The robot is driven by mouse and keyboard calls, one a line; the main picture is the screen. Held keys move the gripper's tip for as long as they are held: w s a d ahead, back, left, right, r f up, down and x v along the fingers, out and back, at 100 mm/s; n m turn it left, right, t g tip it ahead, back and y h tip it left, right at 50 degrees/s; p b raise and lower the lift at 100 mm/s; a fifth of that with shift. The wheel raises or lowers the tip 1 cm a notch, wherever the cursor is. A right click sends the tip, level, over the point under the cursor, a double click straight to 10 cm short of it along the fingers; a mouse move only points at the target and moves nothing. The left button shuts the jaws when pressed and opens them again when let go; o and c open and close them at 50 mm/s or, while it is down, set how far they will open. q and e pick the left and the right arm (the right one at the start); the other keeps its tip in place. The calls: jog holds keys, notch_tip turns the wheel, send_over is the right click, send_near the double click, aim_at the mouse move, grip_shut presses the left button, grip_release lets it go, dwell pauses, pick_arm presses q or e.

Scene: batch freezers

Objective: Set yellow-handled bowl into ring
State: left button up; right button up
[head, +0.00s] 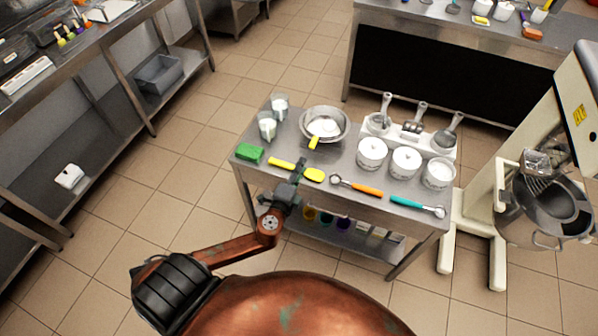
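A round metal bowl (341,121) stands on the steel table, with pale contents inside and a yellow handle (314,142) at its near rim. My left gripper (301,164) reaches over the table's near edge, just short of the yellow handle and apart from it. It is small and dark here, and I cannot tell whether its fingers are open or shut. The mixer (476,188) stands to the right, with a metal bowl (543,212) under its whisk. I cannot make out an empty ring clearly. My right gripper is not in view.
Scoops stand behind the tubs. Tiled floor is free left of the table.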

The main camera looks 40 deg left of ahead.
aim_at(313, 143)
pick_arm(q)
jog(key=b+x, duration=0.2)
jog(key=x, duration=0.9)
jog(key=shift+w+a+f+b, duration=0.1)
jog(key=shift+w+b, duration=0.2)
jog(key=shift+b, duration=0.05)
jog(key=shift+x, duration=0.9)
jog(key=shift+c, duration=0.3)
jog(key=c, duration=0.6)
grip_shut()
jog(key=shift+o, duration=1.4)
grip_release()
grip_shut()
